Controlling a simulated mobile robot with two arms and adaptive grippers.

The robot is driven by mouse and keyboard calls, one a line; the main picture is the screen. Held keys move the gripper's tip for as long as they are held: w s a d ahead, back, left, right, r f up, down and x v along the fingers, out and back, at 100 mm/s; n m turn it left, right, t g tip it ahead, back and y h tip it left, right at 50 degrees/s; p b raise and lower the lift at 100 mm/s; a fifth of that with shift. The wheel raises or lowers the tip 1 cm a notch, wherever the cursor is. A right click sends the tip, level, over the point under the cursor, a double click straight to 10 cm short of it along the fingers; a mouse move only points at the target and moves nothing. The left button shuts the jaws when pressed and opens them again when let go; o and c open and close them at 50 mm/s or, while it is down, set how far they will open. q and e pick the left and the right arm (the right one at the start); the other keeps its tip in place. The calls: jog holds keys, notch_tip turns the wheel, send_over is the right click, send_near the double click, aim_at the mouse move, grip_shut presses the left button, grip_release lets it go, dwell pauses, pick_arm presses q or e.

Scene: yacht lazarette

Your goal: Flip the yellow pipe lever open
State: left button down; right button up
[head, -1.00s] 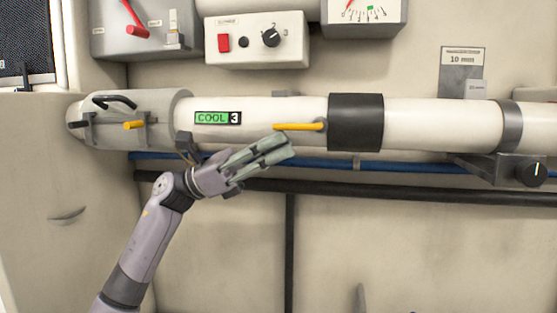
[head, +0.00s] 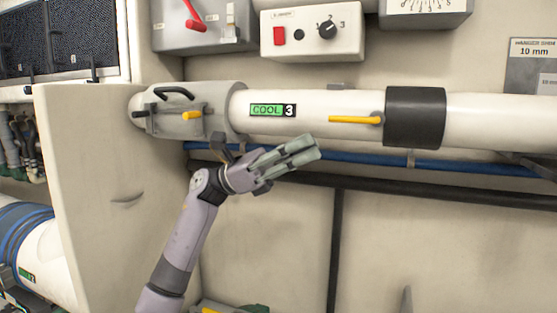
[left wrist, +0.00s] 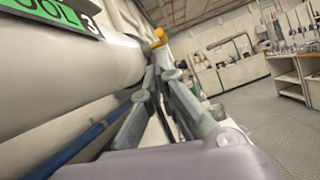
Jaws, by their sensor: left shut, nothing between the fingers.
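The yellow lever (head: 355,119) lies along the white pipe (head: 310,105), roughly level, with its pivot at the right end beside a black collar. It is to the right of the green COOL 3 label (head: 273,110). My left gripper (head: 314,148) is shut and empty, below and left of the lever's free end, apparently apart from it. In the left wrist view a yellow end (left wrist: 159,37) shows just beyond my left gripper's fingertips (left wrist: 157,60); most of the lever is hidden there. My right gripper is not in view.
A second, shorter yellow handle (head: 192,115) sits on the grey fitting (head: 215,122) at the pipe's left end, near a black handle (head: 174,92). A blue pipe (head: 450,166) runs below. A switch box (head: 312,32) is above. The wall below the pipes is mostly clear.

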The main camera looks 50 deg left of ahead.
pick_arm(q)
jog(key=v, duration=0.7)
jog(key=shift+f, duration=0.15)
dwell(0.3)
